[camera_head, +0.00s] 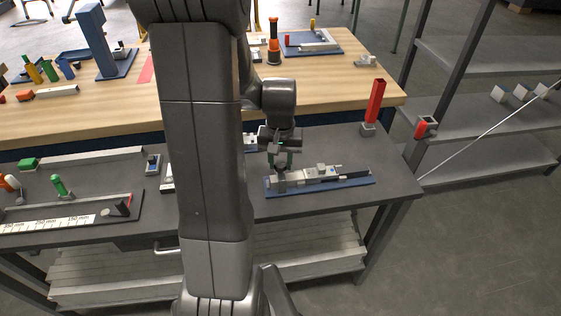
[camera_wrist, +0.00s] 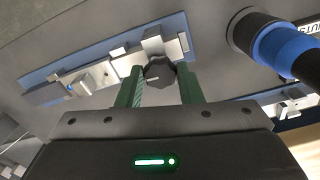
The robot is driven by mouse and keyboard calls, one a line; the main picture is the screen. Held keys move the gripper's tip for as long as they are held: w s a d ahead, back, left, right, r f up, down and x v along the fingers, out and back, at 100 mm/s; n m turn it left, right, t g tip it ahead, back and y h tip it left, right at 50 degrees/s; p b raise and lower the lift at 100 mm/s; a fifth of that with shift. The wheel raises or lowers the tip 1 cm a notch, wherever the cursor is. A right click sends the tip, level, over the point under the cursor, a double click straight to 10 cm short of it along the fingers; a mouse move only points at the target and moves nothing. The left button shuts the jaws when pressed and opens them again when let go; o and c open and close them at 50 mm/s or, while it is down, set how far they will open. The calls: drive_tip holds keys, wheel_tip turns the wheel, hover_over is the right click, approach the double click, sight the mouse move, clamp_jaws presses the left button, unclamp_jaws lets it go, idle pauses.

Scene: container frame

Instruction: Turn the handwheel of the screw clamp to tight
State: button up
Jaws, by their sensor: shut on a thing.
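The screw clamp (camera_head: 318,176) is a grey metal device on a blue base plate on the dark table. It also shows in the wrist view (camera_wrist: 152,45). Its handwheel (camera_wrist: 159,71) is a dark, many-sided knob with a light mark on its face. My gripper (camera_head: 281,162) comes down at the left end of the clamp in the head view. In the wrist view my gripper (camera_wrist: 160,88) has its two green fingers on either side of the handwheel, shut on it. In the head view the handwheel is hidden by my gripper.
A red post in a grey holder (camera_head: 374,103) stands right of the clamp. A blue and black cylinder (camera_wrist: 280,48) is close to my gripper in the wrist view. A wooden bench (camera_head: 340,92) with tools lies behind. The dark table (camera_head: 395,185) is bare at its right front.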

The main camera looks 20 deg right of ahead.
sight(280, 164)
idle(0.3)
drive_tip(key=o, duration=1)
wheel_tip(280, 164, up, 14)
drive_tip(key=shift+f+b, duration=0.1)
drive_tip(key=shift+b, duration=0.2)
drive_tip(key=shift+f, duration=0.1)
wheel_tip(280, 164, down, 14)
drive_tip(key=shift+r+p, duration=0.2)
drive_tip(key=shift+p, duration=0.1)
drive_tip(key=shift+r, duration=0.1)
idle(0.5)
